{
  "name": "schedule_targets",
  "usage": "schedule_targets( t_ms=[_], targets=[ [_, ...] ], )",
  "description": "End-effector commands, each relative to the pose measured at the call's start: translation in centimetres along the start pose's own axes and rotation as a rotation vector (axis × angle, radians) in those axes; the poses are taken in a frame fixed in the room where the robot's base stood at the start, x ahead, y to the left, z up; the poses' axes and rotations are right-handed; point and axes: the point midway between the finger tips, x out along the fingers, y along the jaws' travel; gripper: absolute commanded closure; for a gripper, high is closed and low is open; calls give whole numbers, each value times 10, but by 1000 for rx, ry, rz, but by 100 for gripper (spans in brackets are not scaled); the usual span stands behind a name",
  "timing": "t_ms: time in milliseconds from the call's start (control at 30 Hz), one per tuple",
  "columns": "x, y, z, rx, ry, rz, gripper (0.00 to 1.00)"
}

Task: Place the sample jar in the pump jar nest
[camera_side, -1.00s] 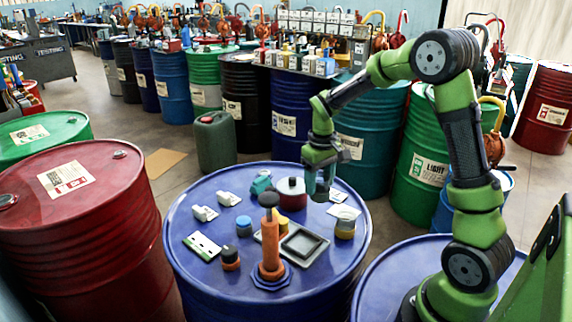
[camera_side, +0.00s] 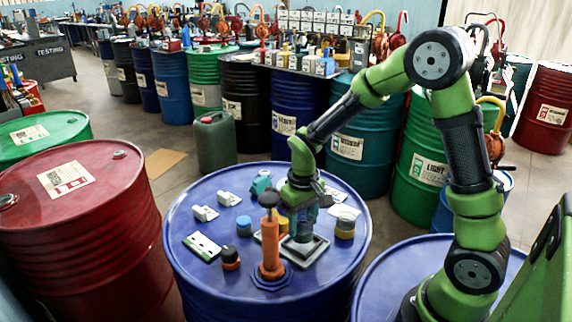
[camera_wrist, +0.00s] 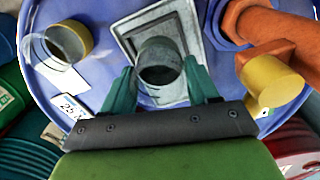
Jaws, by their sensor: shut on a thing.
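My gripper (camera_wrist: 162,88) has its two teal fingers shut on the sample jar (camera_wrist: 160,62), a grey-green, open-topped round jar. In the side view my gripper (camera_side: 302,212) points down over the drum top, and the jar shows dark beneath it (camera_side: 303,232). The grey square tray, which I take as the pump jar nest (camera_side: 318,246), lies beneath the jar. Its rim also shows around the jar in the wrist view (camera_wrist: 186,18). The jar looks upright. I cannot tell whether it touches the tray floor.
An orange hand pump (camera_side: 270,245) with a yellow end (camera_wrist: 270,82) stands close beside the tray. A yellow-sided pot (camera_side: 345,228) stands to the tray's right.

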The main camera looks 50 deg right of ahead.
Motion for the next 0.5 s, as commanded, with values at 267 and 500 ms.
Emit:
schedule_targets(
  t_ms=[267,500],
  targets=[
    [26,0,0,0,0,0,76],
    [26,0,0,0,0,0,76]
  ],
)
